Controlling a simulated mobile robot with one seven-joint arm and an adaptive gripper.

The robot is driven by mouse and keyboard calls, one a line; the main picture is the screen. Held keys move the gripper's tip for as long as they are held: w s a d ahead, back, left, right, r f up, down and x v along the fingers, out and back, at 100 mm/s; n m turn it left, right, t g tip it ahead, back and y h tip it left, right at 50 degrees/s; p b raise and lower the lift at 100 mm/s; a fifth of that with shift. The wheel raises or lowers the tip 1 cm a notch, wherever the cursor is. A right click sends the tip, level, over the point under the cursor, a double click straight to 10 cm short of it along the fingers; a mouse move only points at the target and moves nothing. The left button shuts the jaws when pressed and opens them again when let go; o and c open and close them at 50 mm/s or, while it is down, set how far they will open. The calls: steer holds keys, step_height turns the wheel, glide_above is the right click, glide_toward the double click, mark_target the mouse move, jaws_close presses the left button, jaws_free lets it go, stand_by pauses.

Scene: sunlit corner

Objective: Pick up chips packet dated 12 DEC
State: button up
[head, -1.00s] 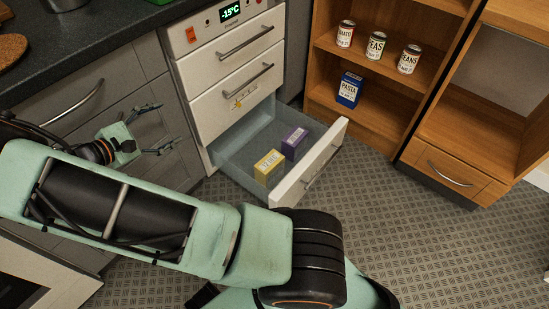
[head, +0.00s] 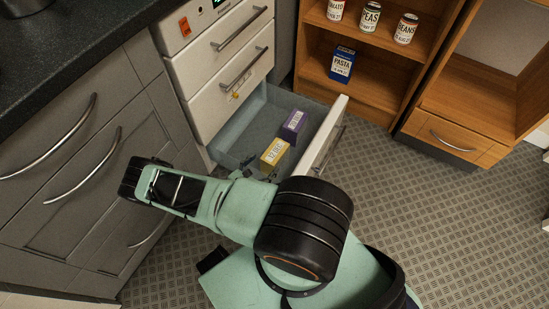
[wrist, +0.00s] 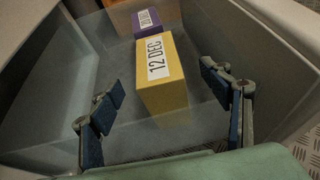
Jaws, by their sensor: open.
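The yellow packet (head: 273,153) stands in the open bottom drawer (head: 228,140). In the wrist view the same yellow packet (wrist: 163,92) has a white label reading 12 DEC. A purple packet (head: 293,126) with a white label is beyond it; in the wrist view the purple packet (wrist: 147,20) is partly cut off and its label is hard to read. My gripper (wrist: 160,80) is open over the drawer, with one finger on each side of the yellow packet and gaps between. In the head view my arm hides most of the gripper.
The drawer front (head: 325,140) and side walls stand close around the packets. A wooden shelf (head: 360,105) at the back holds several cans and a blue pasta box (head: 341,65). Grey cabinets (head: 70,190) with a dark countertop (head: 60,60) stand left. The patterned floor at right is clear.

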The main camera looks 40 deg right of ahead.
mark_target(273, 154)
steer(key=b+x, duration=0.1)
steer(key=x, duration=0.4)
steer(key=shift+s, duration=0.1)
steer(key=shift+w+b+x, duration=0.15)
steer(key=shift+b+x, duration=0.5)
steer(key=shift+x, duration=0.7)
steer(key=shift+w+b+x, duration=0.15)
steer(key=shift+b+x, duration=0.5)
steer(key=shift+x, duration=0.75)
steer(key=shift+a+r, duration=0.1)
steer(key=shift+a, duration=0.05)
steer(key=shift+c, duration=0.6)
jaws_close()
